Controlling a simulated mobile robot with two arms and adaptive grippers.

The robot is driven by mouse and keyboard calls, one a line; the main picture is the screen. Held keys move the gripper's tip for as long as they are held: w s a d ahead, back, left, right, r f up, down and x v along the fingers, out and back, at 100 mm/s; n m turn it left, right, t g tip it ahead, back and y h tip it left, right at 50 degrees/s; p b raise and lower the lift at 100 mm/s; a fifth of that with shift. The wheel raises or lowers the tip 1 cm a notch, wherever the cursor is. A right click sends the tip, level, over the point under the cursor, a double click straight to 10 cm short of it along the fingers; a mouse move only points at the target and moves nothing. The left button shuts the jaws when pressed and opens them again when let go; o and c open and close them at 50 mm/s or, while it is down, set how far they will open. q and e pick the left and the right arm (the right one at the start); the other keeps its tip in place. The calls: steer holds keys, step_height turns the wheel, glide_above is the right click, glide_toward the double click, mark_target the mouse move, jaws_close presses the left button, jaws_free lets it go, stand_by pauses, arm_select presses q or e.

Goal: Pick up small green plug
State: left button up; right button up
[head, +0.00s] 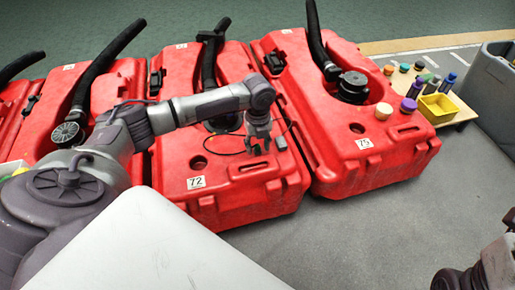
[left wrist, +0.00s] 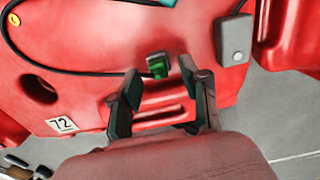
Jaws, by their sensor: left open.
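The small green plug (left wrist: 158,66) sits on the red tank marked 72 (left wrist: 85,65), near the tank's handle opening, in the left wrist view. My left gripper (left wrist: 157,80) is open, with its two fingers on either side of the plug in that picture. I cannot tell how far the fingertips are above it. In the head view my left gripper (head: 256,147) hangs over the front of tank 72 (head: 228,203), and the plug is hard to make out there.
A grey block (left wrist: 236,40) sits on the tank right of the fingers. A dark cable (left wrist: 75,68) runs to the plug. Tank 75 (head: 380,165) stands to the right, with bottles and a yellow bin (head: 438,108) beyond. Grey floor (head: 340,235) lies open in front.

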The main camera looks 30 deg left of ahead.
arm_select(q)
steer(key=shift+c, duration=0.3)
jaws_close()
